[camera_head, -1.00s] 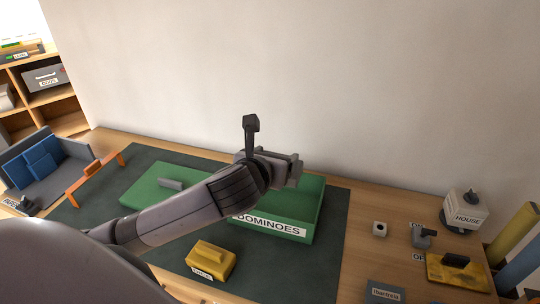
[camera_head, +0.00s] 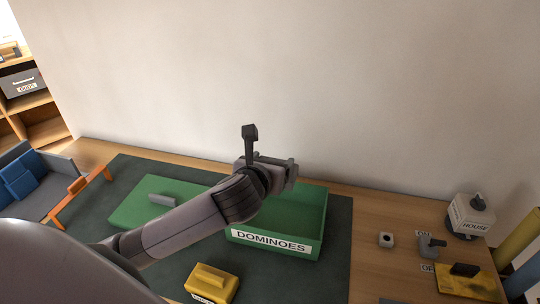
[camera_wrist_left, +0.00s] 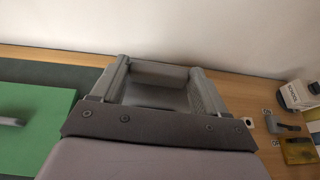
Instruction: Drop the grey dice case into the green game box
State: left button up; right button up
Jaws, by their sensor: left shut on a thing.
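The green game box (camera_head: 313,225), labelled DOMINOES, stands open on the dark mat. Its green lid (camera_head: 143,203) with a grey handle lies beside it on the left. My left gripper (camera_head: 291,174) is over the back part of the box in the head view. In the left wrist view, its fingers are shut on the grey dice case (camera_wrist_left: 158,84), which shows as a grey block between them. In the head view the gripper and wrist mostly hide the case. They also cover the box's back left part. My right gripper is not in view.
A yellow lidded box (camera_head: 211,284) sits in front of the green box. An orange bar stand (camera_head: 80,187) and a blue-grey bin (camera_head: 28,180) are at left. At right are a small pale cube (camera_head: 386,240), a grey switch (camera_head: 431,246) and a HOUSE box (camera_head: 470,215).

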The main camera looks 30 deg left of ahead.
pick_arm(q)
jog(key=shift+f, duration=1.95)
jog(key=o, duration=1.2)
jog(key=shift+o, duration=0.2)
jog(key=shift+s, duration=0.1)
jog(key=v, duration=0.7)
